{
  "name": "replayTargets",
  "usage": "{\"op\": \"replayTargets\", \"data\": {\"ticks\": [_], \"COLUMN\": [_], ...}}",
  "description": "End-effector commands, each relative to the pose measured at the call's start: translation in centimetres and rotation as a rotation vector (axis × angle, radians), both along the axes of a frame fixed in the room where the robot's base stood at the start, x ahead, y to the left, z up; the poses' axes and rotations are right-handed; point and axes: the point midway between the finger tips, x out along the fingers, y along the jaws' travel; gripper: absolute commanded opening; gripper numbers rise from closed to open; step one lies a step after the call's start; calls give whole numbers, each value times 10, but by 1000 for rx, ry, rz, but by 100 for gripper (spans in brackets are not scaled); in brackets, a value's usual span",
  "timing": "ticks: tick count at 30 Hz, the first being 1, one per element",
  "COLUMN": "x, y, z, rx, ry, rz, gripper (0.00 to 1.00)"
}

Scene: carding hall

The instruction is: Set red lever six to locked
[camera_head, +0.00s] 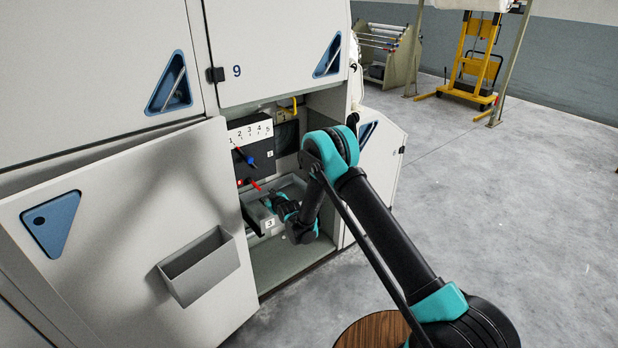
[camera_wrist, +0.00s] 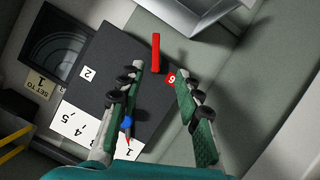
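The red lever (camera_wrist: 156,52) sticks out of the black control box (camera_wrist: 105,55) beside a red label (camera_wrist: 171,78) that reads 6. In the head view the red lever (camera_head: 255,185) shows low on the box front. My gripper (camera_wrist: 159,70) is open, and in the wrist view the lever shows between and just past its fingertips. I cannot tell whether either finger touches it. In the head view my gripper (camera_head: 271,198) is just below and right of the lever. No "locked" mark is readable.
A blue lever (camera_wrist: 127,122) sits by the white 1-to-5 scale (camera_head: 250,132). The cabinet door (camera_head: 130,220) stands open at left with a grey bin (camera_head: 200,265) on it. A grey tray (camera_head: 258,214) lies below the box. Open floor is at right.

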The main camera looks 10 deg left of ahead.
Motion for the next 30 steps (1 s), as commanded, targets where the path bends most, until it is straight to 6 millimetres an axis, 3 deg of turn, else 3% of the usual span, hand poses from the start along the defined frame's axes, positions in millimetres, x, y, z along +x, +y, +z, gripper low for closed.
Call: {"op": "replayTargets", "data": {"ticks": [14, 30], "x": [11, 13], "y": [-36, -115], "z": [33, 94], "rx": [17, 70], "ry": [85, 270], "rz": [-50, -145], "gripper": [34, 34]}}
